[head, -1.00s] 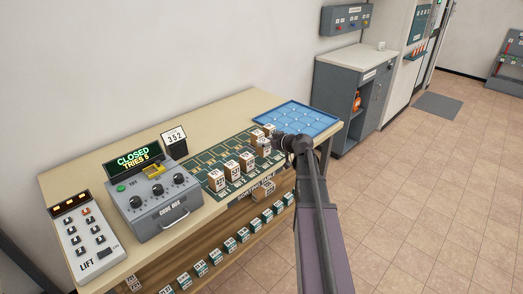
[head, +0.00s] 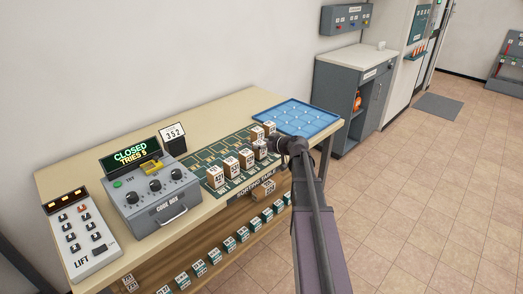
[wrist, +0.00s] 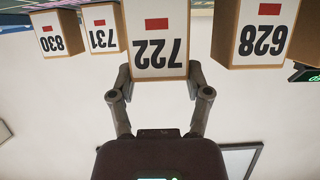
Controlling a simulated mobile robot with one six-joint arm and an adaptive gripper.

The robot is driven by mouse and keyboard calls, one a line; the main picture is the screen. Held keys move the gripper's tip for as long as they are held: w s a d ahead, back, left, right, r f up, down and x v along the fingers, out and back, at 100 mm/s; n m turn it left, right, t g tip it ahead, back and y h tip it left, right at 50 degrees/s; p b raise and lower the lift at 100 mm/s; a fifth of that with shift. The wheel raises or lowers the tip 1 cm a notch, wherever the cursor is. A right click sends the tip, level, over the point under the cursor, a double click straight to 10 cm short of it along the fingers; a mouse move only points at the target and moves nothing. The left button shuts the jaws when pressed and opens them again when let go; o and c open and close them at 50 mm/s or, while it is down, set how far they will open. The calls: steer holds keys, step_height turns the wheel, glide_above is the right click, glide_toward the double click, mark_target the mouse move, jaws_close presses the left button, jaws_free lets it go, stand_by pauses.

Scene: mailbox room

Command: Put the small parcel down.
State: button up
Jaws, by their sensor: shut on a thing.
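My gripper (wrist: 160,88) is shut on a small white-fronted cardboard parcel marked 722 (wrist: 157,40), with one finger on each side. The wrist view is upside down. In the head view the held parcel (head: 260,149) is at the right end of the front row on the green marked board (head: 203,158). My arm partly hides the gripper there. I cannot tell whether the parcel touches the board. Parcel 628 (wrist: 263,34) stands beside it, apart from it. Parcels 731 (wrist: 102,28) and 830 (wrist: 56,33) stand behind.
A blue gridded tray (head: 297,117) lies at the table's far right end. The code box (head: 152,200) and lift panel (head: 82,243) stand at the left. Another parcel (head: 263,190) and several green-fronted boxes (head: 229,243) are below the tabletop.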

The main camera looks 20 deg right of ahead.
steer(key=shift+f, duration=0.45)
steer(key=o, duration=1.2)
steer(key=shift+r, duration=0.2)
steer(key=shift+s+r, duration=0.15)
steer(key=shift+s, duration=0.1)
steer(key=p+v, duration=0.4)
steer(key=v, duration=0.7)
steer(key=shift+s+d+r, duration=0.1)
steer(key=shift+s+d, duration=0.1)
